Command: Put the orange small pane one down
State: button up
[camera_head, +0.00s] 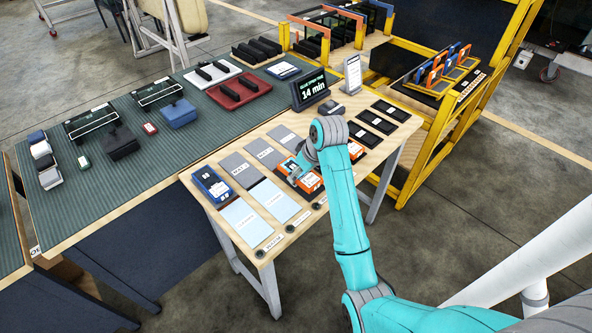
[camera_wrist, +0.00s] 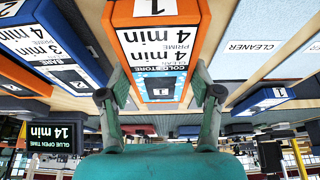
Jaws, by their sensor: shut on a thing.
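The orange small pane one (camera_wrist: 155,45) is an orange block with a white label reading "1", "COLD STORE", "4 min" and "PRIME". My gripper (camera_wrist: 163,98) is shut on it, with one finger at each side in the wrist view. In the head view the orange block (camera_head: 311,184) is over the near wooden table, partly hidden by my gripper (camera_head: 297,176) and arm. I cannot tell whether its underside touches the table.
A blue block (camera_head: 212,185) stands at the near table's left end, beside grey and pale blue pads (camera_head: 246,221). Another orange-edged block (camera_head: 355,151) is right of my arm. A timer display (camera_head: 312,90) reads 14 min. Black pads (camera_head: 378,122) lie at right.

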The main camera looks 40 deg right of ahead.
jog(key=shift+f, duration=0.5)
jog(key=shift+f, duration=0.1)
jog(key=o, duration=1.3)
